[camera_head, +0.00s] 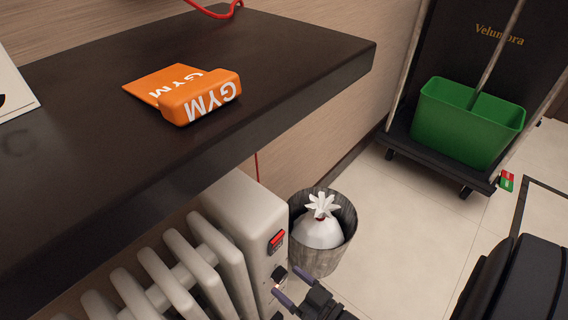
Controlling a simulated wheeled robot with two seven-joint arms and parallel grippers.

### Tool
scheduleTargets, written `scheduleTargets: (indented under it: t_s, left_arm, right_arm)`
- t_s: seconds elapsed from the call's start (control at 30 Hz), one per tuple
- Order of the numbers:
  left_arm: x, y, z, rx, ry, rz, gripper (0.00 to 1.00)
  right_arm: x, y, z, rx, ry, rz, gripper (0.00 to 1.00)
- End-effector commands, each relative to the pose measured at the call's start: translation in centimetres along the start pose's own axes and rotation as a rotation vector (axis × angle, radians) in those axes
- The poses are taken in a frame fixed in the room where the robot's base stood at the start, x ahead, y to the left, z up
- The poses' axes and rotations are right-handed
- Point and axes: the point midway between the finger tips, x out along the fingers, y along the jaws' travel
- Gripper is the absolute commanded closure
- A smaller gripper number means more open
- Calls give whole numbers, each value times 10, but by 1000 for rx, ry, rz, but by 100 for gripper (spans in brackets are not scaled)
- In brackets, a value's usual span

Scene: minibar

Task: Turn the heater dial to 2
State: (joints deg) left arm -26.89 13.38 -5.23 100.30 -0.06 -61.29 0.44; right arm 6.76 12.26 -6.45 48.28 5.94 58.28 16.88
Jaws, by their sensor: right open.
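The white radiator heater (240,216) stands under the dark shelf at the lower middle. Its end panel carries a red switch (277,240) and, below it, a black dial (279,273). The dial's markings are too small to read. My right gripper (291,285) is open at the bottom, with its two fingertips close to the dial. I cannot tell whether the fingers touch it. My left gripper is not in view.
The dark shelf (110,110) overhangs the heater and holds an orange GYM item (190,93). A bin (340,258) with a tied white bag (320,230) stands right beside the heater. A cart with a green bucket (466,128) is at the upper right. Tiled floor between is clear.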

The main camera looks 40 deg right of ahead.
Motion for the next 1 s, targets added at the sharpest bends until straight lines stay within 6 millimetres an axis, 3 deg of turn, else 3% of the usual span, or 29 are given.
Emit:
scheduleTargets:
  t_s: [0.13, 0.37, 0.77, 1.0]
  left_arm:
    - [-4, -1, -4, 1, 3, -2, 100]
    - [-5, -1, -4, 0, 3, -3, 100]
    - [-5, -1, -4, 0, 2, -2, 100]
    - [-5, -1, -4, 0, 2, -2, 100]
  right_arm:
    - [12, 0, 1, 0, -2, 0, 15]
    - [13, 0, 1, 0, -3, 1, 15]
    - [13, 0, 1, 0, -3, 1, 99]
    - [12, 0, 1, 12, -3, 1, 100]
